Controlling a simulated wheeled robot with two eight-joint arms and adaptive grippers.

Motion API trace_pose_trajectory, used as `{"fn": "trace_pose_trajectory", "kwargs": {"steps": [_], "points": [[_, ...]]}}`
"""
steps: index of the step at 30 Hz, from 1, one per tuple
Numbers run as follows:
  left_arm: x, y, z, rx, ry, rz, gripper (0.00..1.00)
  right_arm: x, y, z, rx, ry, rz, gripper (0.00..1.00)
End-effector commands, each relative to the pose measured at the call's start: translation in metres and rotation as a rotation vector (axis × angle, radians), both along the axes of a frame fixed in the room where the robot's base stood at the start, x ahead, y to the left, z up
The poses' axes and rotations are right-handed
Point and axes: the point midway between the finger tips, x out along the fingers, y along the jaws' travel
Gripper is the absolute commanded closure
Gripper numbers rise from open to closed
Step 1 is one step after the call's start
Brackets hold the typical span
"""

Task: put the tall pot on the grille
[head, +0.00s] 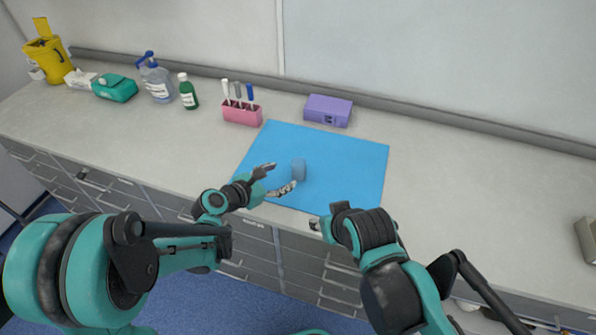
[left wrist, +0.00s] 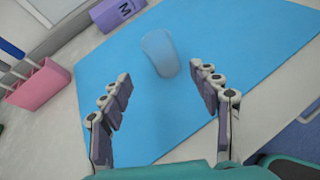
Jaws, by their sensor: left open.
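A small translucent bluish pot (head: 299,169) stands upright on the blue mat (head: 345,165). It also shows in the left wrist view (left wrist: 160,55), just beyond the fingertips. My left gripper (head: 281,178) is open, just left of the pot. In the left wrist view my left gripper (left wrist: 160,77) has its fingers spread wide with nothing between them. My right gripper (head: 317,224) is at the counter's front edge, mostly hidden by its own arm. I make out no grille in either view.
A pink holder with pens (head: 243,113) and a purple box (head: 328,110) stand behind the mat. The counter right of the mat is mostly clear.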

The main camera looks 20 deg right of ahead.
Motion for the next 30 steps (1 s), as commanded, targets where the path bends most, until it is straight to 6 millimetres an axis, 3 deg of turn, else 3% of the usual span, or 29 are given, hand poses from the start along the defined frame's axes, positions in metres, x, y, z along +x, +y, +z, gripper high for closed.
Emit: {"fn": "trace_pose_trajectory", "kwargs": {"steps": [6, 23, 30], "points": [[0.007, -0.021, -0.015, -0.128, 0.108, 0.042, 0.38, 0.000, 0.000, -0.003, 0.000, 0.000, 0.000, 0.60], [0.044, -0.070, -0.046, -0.129, 0.110, 0.042, 0.38, 0.000, 0.000, -0.025, 0.000, 0.000, 0.000, 0.60], [0.047, -0.072, -0.045, -0.127, 0.109, 0.043, 0.38, 0.000, 0.000, -0.025, 0.000, 0.000, 0.000, 0.60]]}}
